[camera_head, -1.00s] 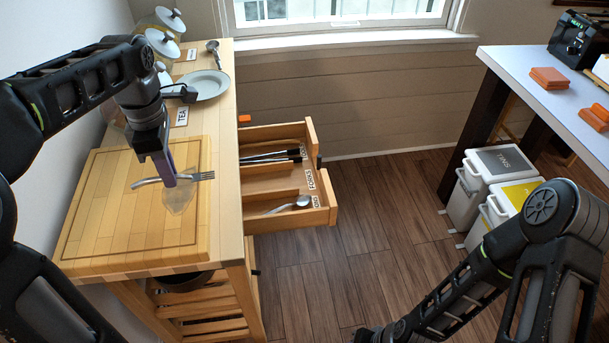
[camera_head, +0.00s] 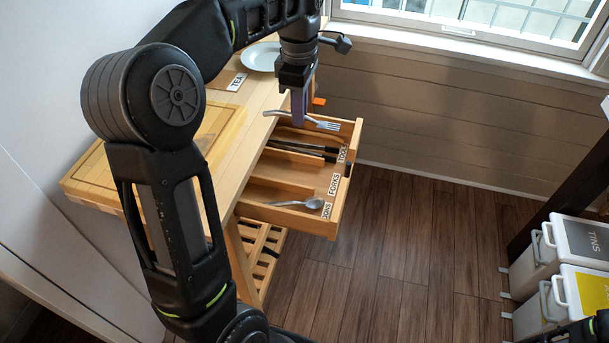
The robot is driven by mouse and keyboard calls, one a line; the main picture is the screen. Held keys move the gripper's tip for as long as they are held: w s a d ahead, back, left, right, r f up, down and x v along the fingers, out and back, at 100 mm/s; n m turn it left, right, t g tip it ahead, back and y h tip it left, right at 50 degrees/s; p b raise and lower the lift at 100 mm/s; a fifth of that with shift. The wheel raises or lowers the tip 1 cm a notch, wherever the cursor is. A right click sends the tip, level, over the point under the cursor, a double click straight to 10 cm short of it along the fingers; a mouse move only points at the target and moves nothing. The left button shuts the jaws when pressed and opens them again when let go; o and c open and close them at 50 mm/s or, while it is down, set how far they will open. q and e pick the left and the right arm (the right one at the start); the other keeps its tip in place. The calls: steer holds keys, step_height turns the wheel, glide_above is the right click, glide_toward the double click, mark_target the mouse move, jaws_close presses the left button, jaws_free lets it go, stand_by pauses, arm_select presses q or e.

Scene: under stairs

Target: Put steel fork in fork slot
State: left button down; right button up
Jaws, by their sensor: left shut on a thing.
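My left gripper (camera_head: 298,118) is shut on the steel fork (camera_head: 324,124) and holds it roughly level, tines to the right. In the picture the fork is over the far end of the open wooden drawer (camera_head: 303,220); its height above it is hard to judge. The fork slot (camera_head: 295,174) is the middle compartment, marked by a FORKS label (camera_head: 334,185), and looks empty. A spoon (camera_head: 314,203) lies in the near compartment. Black-handled tools (camera_head: 310,149) lie in the far one.
The wooden counter (camera_head: 238,155) with a cutting board (camera_head: 95,178) is left of the drawer. White bins (camera_head: 580,245) stand at right. The floor between is clear.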

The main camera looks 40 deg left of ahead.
arm_select(q)
step_height(320, 180, down, 3)
steer(key=b, duration=0.3)
steer(key=shift+f, duration=0.2)
glide_above(301, 177)
step_height(301, 177, down, 10)
steer(key=shift+r, duration=0.1)
steer(key=shift+f, duration=0.2)
steer(key=shift+b, duration=0.3)
steer(key=shift+f, duration=2.25)
